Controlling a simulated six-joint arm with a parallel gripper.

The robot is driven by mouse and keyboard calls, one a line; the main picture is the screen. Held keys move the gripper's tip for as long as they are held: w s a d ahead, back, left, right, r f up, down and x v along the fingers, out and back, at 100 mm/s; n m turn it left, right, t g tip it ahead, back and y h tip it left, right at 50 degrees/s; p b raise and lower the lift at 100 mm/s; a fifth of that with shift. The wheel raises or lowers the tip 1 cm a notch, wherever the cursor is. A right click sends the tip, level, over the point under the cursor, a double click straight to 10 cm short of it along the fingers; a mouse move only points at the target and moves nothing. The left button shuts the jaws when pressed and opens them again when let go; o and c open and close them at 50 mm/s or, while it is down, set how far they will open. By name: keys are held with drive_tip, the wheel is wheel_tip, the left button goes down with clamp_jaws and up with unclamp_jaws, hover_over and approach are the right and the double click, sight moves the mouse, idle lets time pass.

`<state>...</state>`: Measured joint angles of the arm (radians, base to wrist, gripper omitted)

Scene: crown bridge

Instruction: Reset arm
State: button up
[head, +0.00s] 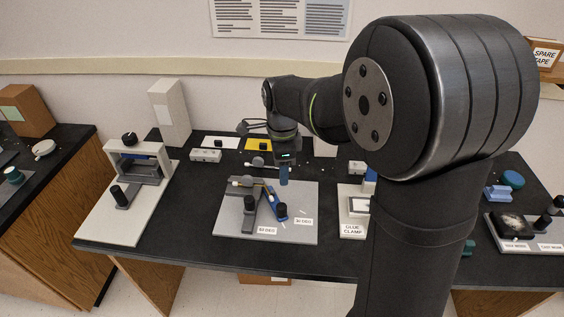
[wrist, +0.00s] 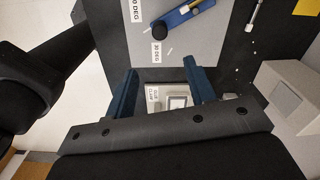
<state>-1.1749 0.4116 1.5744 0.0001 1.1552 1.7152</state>
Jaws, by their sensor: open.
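My gripper (head: 284,174) hangs from my arm above the back part of the grey angle plate (head: 302,231) in the head view. In the wrist view my gripper (wrist: 160,72) shows two blue fingers set wide apart with nothing between them. The angle plate (wrist: 190,52) lies below and ahead of the fingers, with a blue angled arm (wrist: 188,14) and a black knob on it. The glue clamp (wrist: 176,102) with its white block shows beyond the gap between the fingers. My arm hides part of the bench in the head view.
A clamp fixture with a white base (head: 97,222) stands at the left. A tall pale block (head: 169,112) and a yellow card (head: 258,144) are at the back. The glue clamp (head: 352,229) sits right of the plate. The black bench (head: 180,246) is clear in front.

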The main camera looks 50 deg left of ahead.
sight(282, 206)
drive_tip(key=shift+r, duration=0.8)
wheel_tip(282, 206, down, 18)
drive_tip(key=shift+r, duration=0.25)
idle(0.3)
drive_tip(key=shift+r, duration=0.1)
